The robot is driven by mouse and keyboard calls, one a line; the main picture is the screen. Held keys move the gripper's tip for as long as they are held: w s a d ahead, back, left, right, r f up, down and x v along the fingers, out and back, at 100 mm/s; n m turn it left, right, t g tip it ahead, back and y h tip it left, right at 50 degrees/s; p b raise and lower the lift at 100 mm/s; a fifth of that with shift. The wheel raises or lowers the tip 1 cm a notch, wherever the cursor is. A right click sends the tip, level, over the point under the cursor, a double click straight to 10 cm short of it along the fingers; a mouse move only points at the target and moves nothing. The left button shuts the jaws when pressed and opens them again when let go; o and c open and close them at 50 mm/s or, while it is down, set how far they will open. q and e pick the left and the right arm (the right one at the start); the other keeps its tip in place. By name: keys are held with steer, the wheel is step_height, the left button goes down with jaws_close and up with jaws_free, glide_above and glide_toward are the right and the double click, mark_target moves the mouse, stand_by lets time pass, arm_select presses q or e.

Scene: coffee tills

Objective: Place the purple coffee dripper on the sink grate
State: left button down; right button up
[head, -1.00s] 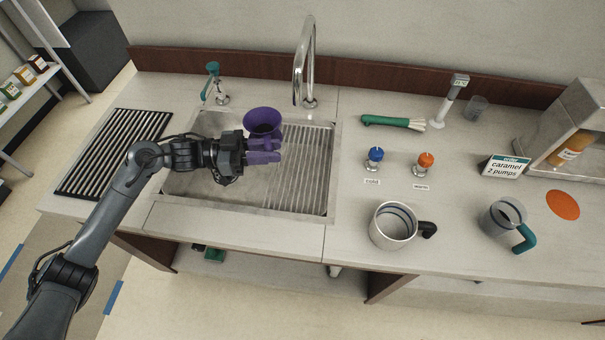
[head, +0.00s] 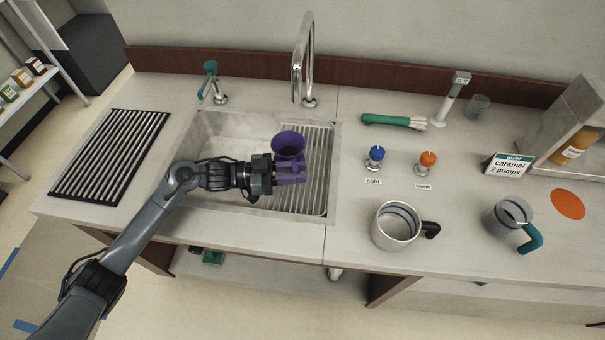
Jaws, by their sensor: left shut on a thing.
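The purple coffee dripper (head: 289,142) is a cone with its wide mouth facing up, in the head view. Whether the dripper touches the grate is hidden by the fingers. The grate is a set of parallel bars in the right half of the sink. My right gripper is not in view.
A chrome faucet (head: 302,62) stands behind the sink. A black slatted rack (head: 110,155) lies left of it. On the right are a blue knob (head: 376,153), an orange knob (head: 427,158), a steel pitcher (head: 396,226) and a green-handled brush (head: 390,120).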

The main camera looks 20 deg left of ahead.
arm_select(q)
steer(key=shift+f+x, duration=0.15)
steer(key=shift+x, duration=0.45)
steer(key=shift+f+x, duration=0.15)
steer(key=shift+x, duration=0.45)
steer(key=shift+f, duration=0.3)
steer(key=shift+s+a, duration=0.1)
steer(key=shift+a, duration=0.05)
steer(key=shift+f, duration=0.1)
steer(key=c, duration=1.4)
jaws_free()
steer(key=shift+f, duration=0.1)
steer(key=o, duration=0.5)
steer(key=shift+r, duration=0.2)
